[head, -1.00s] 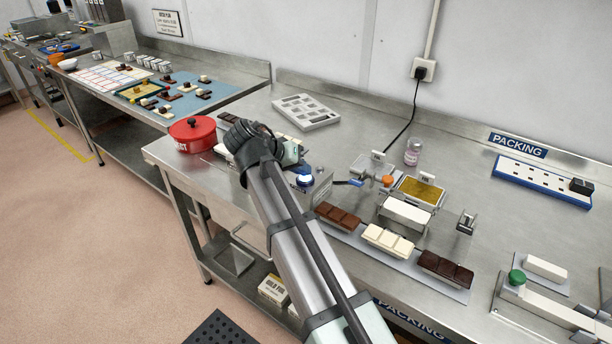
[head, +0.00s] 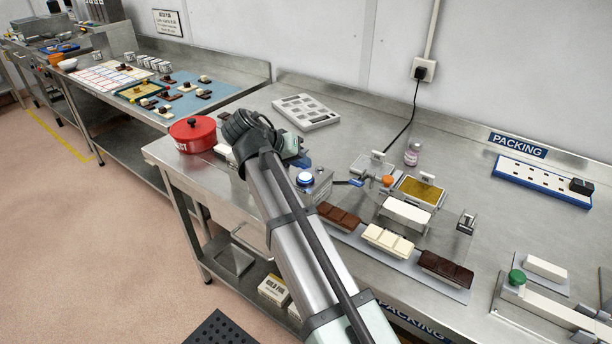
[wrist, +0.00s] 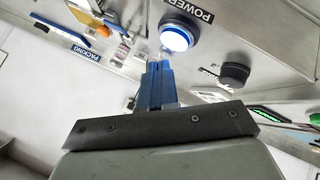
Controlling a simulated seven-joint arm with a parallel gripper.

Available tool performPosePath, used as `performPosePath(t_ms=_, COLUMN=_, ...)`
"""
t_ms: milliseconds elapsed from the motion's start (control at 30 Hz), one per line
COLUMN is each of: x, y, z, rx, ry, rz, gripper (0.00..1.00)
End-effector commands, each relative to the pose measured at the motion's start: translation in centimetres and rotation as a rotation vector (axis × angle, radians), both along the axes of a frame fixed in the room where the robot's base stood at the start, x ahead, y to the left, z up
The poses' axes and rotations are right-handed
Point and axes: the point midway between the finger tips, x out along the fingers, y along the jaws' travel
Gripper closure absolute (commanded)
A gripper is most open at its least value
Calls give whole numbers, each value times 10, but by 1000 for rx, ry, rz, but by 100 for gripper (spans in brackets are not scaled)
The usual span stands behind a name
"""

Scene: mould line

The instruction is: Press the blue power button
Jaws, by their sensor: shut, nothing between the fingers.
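The power button (head: 305,179) has a pale, lit-looking cap with a blue ring and sits on a grey metal box (head: 318,190) near the front of the bench. In the wrist view the button (wrist: 176,38) is large, beside a black label reading POWER. My gripper (wrist: 159,66) shows there as blue fingers, closed together and empty. Its tips are just short of the button's rim in the picture; I cannot tell whether they touch. In the head view my arm hides most of the gripper, and a blue bit (head: 301,161) shows just behind the button.
A black knob (wrist: 234,75) is on the same box. A red lidded pot (head: 193,134) stands left of my arm. Chocolate bars (head: 388,239) lie in a row to the right. A gold-filled tray (head: 419,191) and a grey mould (head: 306,111) are behind.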

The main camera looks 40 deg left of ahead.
Motion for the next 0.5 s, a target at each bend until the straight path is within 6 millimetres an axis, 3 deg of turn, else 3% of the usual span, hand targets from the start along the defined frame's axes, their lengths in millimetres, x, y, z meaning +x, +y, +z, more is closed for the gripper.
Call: performPosePath(t_ms=500, x=0, y=1, z=43, rx=2, ry=-1, rz=0, gripper=100)
